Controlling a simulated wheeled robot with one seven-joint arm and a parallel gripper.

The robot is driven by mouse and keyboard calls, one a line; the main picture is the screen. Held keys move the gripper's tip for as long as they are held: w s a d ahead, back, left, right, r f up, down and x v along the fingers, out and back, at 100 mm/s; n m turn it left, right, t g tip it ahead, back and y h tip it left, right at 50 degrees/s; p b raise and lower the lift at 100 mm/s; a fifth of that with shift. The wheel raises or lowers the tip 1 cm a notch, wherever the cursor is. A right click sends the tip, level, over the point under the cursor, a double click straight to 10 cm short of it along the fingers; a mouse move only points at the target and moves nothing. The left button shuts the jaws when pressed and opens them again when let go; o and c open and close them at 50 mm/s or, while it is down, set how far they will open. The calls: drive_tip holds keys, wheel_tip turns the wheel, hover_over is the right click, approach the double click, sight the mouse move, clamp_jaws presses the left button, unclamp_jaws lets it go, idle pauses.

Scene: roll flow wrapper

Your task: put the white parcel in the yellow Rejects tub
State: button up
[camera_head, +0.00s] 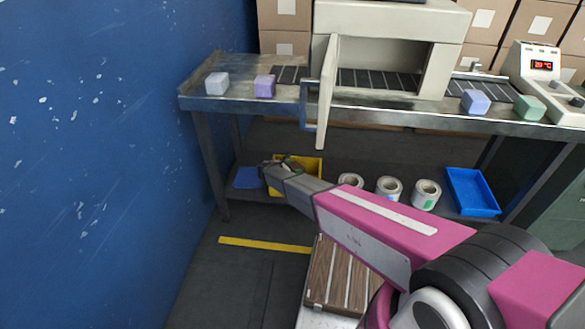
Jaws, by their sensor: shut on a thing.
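A pale, whitish block (217,83), which looks like the white parcel, sits at the left end of the metal table. The yellow tub (312,168) is on the low shelf under the table, partly hidden behind my arm. My gripper (282,163) is down at the tub, seen small and from behind, well below and to the right of the pale block. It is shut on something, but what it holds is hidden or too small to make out. No lettering shows on the tub.
A lilac block (264,86) stands beside the pale one. A cream machine with an open door panel (327,95) stands on the table. Blue (476,102) and green (529,107) blocks sit right. Rolls (388,188) and a blue tray (472,191) share the shelf. A blue wall bounds the left.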

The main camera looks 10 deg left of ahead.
drive_tip(key=shift+f, duration=0.2)
drive_tip(key=o, duration=0.9)
drive_tip(key=shift+o, duration=0.2)
drive_tip(key=shift+r, duration=0.1)
